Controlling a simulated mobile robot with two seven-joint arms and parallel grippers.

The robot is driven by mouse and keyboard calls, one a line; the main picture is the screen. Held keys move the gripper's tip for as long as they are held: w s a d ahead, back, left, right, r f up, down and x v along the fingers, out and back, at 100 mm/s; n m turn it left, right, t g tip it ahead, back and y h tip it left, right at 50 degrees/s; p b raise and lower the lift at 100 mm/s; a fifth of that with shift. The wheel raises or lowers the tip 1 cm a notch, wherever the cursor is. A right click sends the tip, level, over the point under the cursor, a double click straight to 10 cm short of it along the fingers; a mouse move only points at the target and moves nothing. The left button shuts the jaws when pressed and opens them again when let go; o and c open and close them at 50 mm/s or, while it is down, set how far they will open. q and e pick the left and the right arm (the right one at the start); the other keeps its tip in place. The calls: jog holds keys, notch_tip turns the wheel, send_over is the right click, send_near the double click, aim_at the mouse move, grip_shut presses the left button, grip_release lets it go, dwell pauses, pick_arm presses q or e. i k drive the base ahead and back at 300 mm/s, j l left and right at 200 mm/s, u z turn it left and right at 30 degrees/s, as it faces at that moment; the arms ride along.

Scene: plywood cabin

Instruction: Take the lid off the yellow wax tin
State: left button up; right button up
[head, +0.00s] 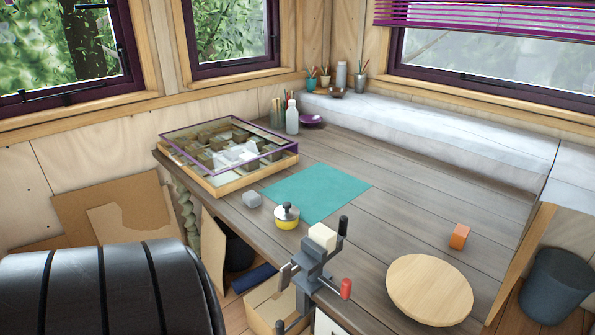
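The yellow wax tin (286,223) stands upright on the wooden workbench near its front edge. Its lid (287,211), pale metal with a dark round knob on top, sits on the tin. The tin is just in front of the teal mat's near corner and behind the bench vise. Neither of my grippers is in view, so nothing is seen touching the tin or lid.
A vise (313,268) with a cream block and red-tipped handle is close in front of the tin. A grey block (252,198) is left of it, behind which sits a glass-topped case (262,175). The teal mat (318,192) is clear. A round board (430,290) and orange block (459,236) lie right.

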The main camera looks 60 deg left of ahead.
aim_at(288, 211)
jog(key=j+z, duration=0.1)
jog(key=j, duration=1)
jog(key=k+j+z, duration=0.1)
jog(key=j, duration=1)
